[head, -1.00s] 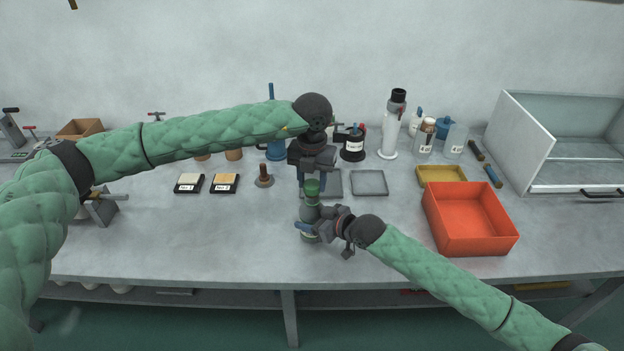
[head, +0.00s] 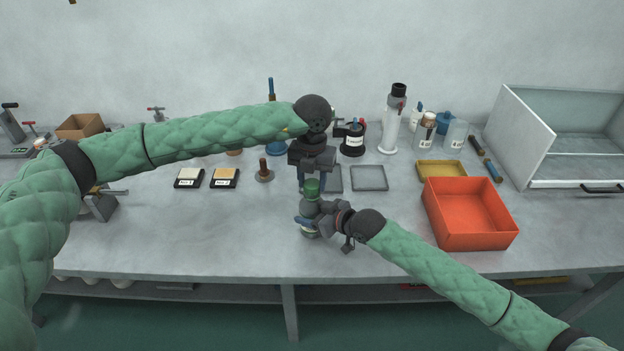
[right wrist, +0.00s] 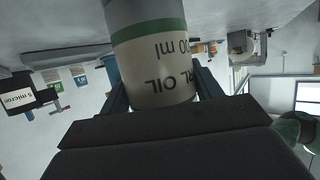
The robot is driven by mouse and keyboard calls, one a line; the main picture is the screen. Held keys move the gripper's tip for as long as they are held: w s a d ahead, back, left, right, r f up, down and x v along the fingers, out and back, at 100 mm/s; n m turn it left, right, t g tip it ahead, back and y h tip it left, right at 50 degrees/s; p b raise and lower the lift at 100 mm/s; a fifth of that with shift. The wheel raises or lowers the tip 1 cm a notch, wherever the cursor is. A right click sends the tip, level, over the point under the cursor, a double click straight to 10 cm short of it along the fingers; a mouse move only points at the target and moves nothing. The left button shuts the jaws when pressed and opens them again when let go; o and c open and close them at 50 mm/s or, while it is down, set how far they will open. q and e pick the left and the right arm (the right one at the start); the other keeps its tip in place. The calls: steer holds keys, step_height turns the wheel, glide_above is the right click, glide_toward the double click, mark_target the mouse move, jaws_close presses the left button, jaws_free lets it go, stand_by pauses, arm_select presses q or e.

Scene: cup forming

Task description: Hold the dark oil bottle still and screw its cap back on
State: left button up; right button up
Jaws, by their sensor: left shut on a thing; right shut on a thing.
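The oil bottle (head: 311,207) stands upright near the front middle of the bench, a dark grey-green body with a pale label. In the right wrist view its cream, green-banded label (right wrist: 158,62) reads upside down. My right gripper (head: 308,222) comes from the right and is shut around the lower body, a finger on each side. The green cap (head: 312,187) is at the bottle's top. My left gripper (head: 312,182) points straight down from above and is shut on the cap. Whether the cap is seated on the neck, I cannot tell.
An orange-red open box (head: 468,240) stands to the right, with a yellow tray (head: 441,172) behind it. A flat grey tray (head: 370,178) lies behind the bottle. Two small labelled boxes (head: 189,178) and a brown-handled stamp (head: 264,172) are to the left. The front left bench is clear.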

arm_select(q)
steer(key=shift+f, duration=0.5)
